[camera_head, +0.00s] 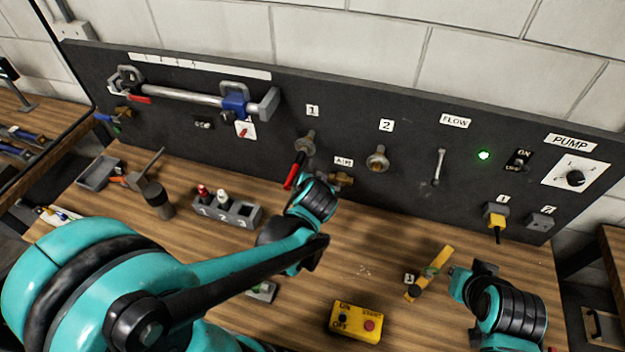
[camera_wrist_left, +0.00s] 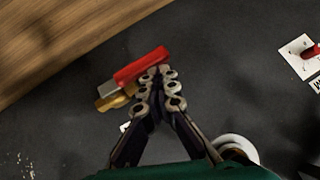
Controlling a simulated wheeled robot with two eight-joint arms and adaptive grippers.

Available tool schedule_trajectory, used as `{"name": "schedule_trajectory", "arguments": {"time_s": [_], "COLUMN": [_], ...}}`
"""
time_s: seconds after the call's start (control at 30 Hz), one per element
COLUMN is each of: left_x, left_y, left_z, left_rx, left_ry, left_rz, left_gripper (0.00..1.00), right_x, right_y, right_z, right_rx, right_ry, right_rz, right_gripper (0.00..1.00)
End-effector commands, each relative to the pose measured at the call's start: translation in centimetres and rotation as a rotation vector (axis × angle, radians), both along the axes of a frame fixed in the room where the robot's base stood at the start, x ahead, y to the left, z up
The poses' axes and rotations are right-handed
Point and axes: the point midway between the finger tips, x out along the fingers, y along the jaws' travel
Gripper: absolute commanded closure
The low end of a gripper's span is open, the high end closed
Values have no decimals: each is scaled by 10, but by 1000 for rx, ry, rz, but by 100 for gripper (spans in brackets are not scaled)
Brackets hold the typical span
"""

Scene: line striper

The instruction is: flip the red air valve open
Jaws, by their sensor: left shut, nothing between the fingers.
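The red lever of the air valve (camera_head: 293,171) shows at the left side of my left gripper in the head view. The valve's brass body (camera_head: 341,180) sits on the black panel under the AIR label. In the left wrist view the red lever (camera_wrist_left: 142,65) lies across the fingertips, with the brass body (camera_wrist_left: 113,97) beside its left end. My left gripper (camera_wrist_left: 163,75) is shut and empty, its tips at or very near the lever; contact is unclear. In the head view my left gripper (camera_head: 312,197) hides part of the lever. My right gripper (camera_head: 483,268) is low at right, away from the valve.
Port 1 (camera_head: 306,145) is just above the lever, and port 2 (camera_head: 378,158) is to the right. A grey numbered holder (camera_head: 240,212) stands left of my left gripper. A yellow control box (camera_head: 355,321) and a yellow-handled tool (camera_head: 431,272) lie on the bench.

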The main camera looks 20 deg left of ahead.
Motion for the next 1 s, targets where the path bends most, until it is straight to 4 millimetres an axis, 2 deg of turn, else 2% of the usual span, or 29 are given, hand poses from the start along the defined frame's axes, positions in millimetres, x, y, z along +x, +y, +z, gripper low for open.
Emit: {"name": "schedule_trajectory", "arguments": {"time_s": [0.57, 1.0], "left_x": [-5, -51], "left_y": [-1, -21], "left_z": [3, 47], "left_rx": [1, 1], "left_ry": [3, 2], "left_rz": [2, -1], "left_gripper": [100, 100], "right_x": [0, 0], "right_y": [0, 0], "right_z": [0, 0], "right_rx": [0, 0], "right_ry": [0, 0], "right_rz": [0, 0], "right_gripper": [100, 100]}}
